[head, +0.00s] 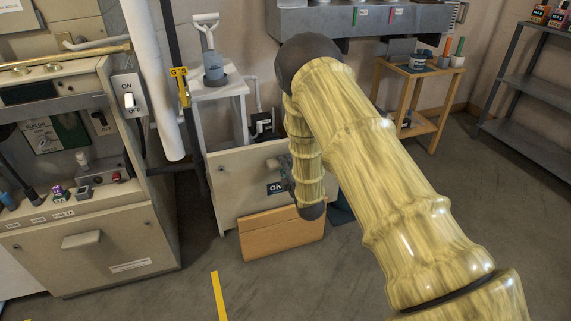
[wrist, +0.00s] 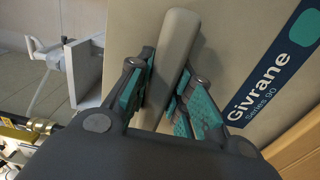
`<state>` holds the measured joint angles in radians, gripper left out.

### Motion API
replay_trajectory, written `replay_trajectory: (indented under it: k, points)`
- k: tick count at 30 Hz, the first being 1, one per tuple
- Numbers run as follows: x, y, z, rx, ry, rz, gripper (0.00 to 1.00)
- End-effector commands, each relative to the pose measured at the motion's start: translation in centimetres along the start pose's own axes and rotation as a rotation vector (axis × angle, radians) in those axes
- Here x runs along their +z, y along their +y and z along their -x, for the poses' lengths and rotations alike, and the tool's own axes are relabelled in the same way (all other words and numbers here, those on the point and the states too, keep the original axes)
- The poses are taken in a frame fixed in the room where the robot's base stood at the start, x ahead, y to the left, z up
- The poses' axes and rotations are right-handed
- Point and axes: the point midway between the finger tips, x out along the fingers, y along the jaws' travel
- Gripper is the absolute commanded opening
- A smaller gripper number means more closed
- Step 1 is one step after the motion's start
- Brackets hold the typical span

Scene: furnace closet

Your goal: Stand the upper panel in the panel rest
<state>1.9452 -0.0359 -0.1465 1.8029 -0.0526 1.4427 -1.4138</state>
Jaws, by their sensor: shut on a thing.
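The upper panel (head: 232,173) is a beige sheet with a dark "Givrane Series 90" label, and it fills much of the wrist view (wrist: 235,30). It is roughly upright at the orange-brown wooden panel rest (head: 282,238). The rest's front board covers the panel's lower edge, so I cannot tell whether the panel is seated or held just above. The rest also shows at the wrist view's lower right (wrist: 302,148). My gripper (wrist: 168,90) is shut on the panel's grey bar handle (wrist: 175,50), with teal pads on both sides. In the head view my arm partly hides the gripper.
The furnace cabinet (head: 90,250) stands at left with exposed controls and a lower handle. A small white stand (head: 220,95) holding a scoop-like tool is behind the panel. A wooden side table (head: 410,95) and metal shelves (head: 530,90) stand at right. Floor in front is clear.

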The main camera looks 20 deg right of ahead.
Motion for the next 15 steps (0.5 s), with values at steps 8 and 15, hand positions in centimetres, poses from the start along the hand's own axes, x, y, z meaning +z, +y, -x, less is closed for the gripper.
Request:
replay_trajectory:
  k: [8, 15]
  points:
    - [0.0, -0.6, -0.1, 0.004, 0.001, 0.000, 0.00]
    - [0.0, -1.2, -0.1, 0.004, 0.001, 0.001, 0.00]
